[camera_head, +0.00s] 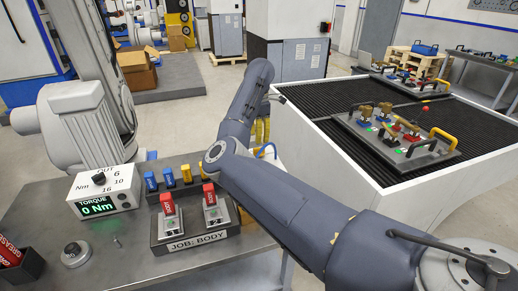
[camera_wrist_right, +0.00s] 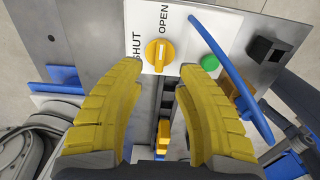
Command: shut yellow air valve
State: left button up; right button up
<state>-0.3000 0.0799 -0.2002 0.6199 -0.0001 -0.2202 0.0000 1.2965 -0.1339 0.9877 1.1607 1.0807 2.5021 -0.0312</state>
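The yellow air valve knob (camera_wrist_right: 160,54) sits on a white plate (camera_wrist_right: 207,27) marked OPEN and SHUT in the right wrist view. Its raised bar stands roughly upright there, its upper end toward OPEN; SHUT is at its left. My right gripper (camera_wrist_right: 160,80) is open, its two yellow ribbed fingers apart, with the knob visible just beyond the gap between the tips. It does not appear to touch the knob. In the head view, the right gripper's yellow fingers (camera_head: 262,131) show partly behind my arm, and the valve is hidden. My left gripper is not in view.
A blue hose (camera_wrist_right: 236,80) arches beside the knob, near a green button (camera_wrist_right: 209,62). The grey bench carries a torque readout (camera_head: 103,192) and a JOB: BODY fixture (camera_head: 195,241) with red-topped switches. A white-sided conveyor (camera_head: 330,150) with fixture trays stands at right.

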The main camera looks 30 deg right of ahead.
aim_at(259, 148)
jog(key=shift+f, duration=3)
grip_shut()
